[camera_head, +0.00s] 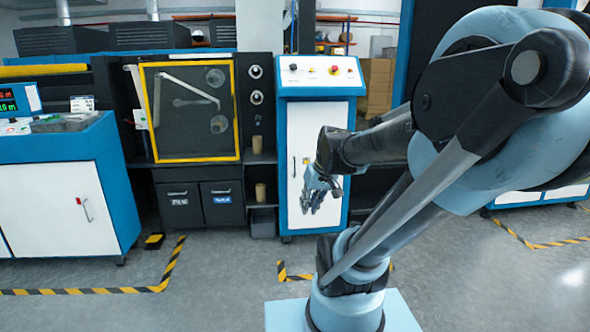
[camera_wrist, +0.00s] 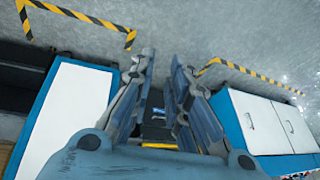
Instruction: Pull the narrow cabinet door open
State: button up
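The narrow cabinet (camera_head: 319,115) is blue with a tall white door, left of my arm in the head view. The door looks shut, and a dark vertical handle (camera_head: 294,167) is at its left edge. My gripper (camera_head: 313,207) points downward in front of the door's lower middle, to the right of the handle. It hides part of the door, and I cannot tell its distance from it. In the wrist view, my gripper's two fingers (camera_wrist: 161,62) are apart with nothing held between them. A blue cabinet with a white panel (camera_wrist: 70,112) shows on the left there; I cannot tell whether it is the narrow one.
A wide white-fronted cabinet (camera_head: 55,205) stands at left. A dark machine with a yellow-framed window (camera_head: 190,112) and two drawers (camera_head: 200,204) adjoins the narrow cabinet. Yellow-black tape (camera_head: 172,265) marks the floor.

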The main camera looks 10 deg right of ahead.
jog(key=w+a+r+n+t+y, duration=0.2)
jog(key=w+t, duration=0.2)
jog(key=w, duration=1.6)
jog(key=w+a+r+n+t+y, duration=0.1)
jog(key=w+a+r+t+y, duration=0.15)
jog(key=w, duration=1.75)
jog(key=w+d+f+t, duration=0.2)
jog(key=w+d+f, duration=0.15)
jog(key=w, duration=0.35)
jog(key=w+d+f+t, duration=0.2)
jog(key=w+f, duration=0.2)
jog(key=w, duration=0.2)
jog(key=w+d+f+m+t+h, duration=0.1)
jog(key=w+d+f+t+h, duration=0.2)
jog(key=f, duration=0.4)
jog(key=w+d+f+m, duration=0.2)
jog(key=w+d+f, duration=0.2)
jog(key=f, duration=0.3)
jog(key=x, duration=1.7)
jog(key=shift+w+a+r, duration=0.1)
jog(key=shift+w+a, duration=0.05)
jog(key=shift+w, duration=0.05)
grip_shut()
